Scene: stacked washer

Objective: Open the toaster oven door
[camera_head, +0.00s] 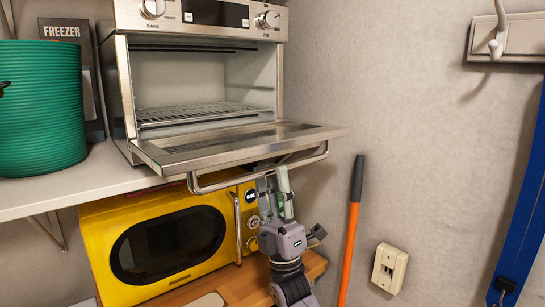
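The toaster oven (120,80) stands on a white shelf, its cavity and wire rack (190,113) exposed. Its door (235,141) is swung down and lies close to level, with the bar handle (215,185) along its front edge. My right gripper (280,178) is below the right part of the handle, pointing up, its fingertips at or just under the bar. The fingers look close together, and whether they touch the handle I cannot tell. My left gripper is not in view.
A yellow microwave (100,246) sits on a wooden surface (245,284) below the shelf (95,178). A green ribbed container (42,110) stands left of the oven. An orange pole with a dark grip (354,215) leans at the wall, near an outlet (389,267).

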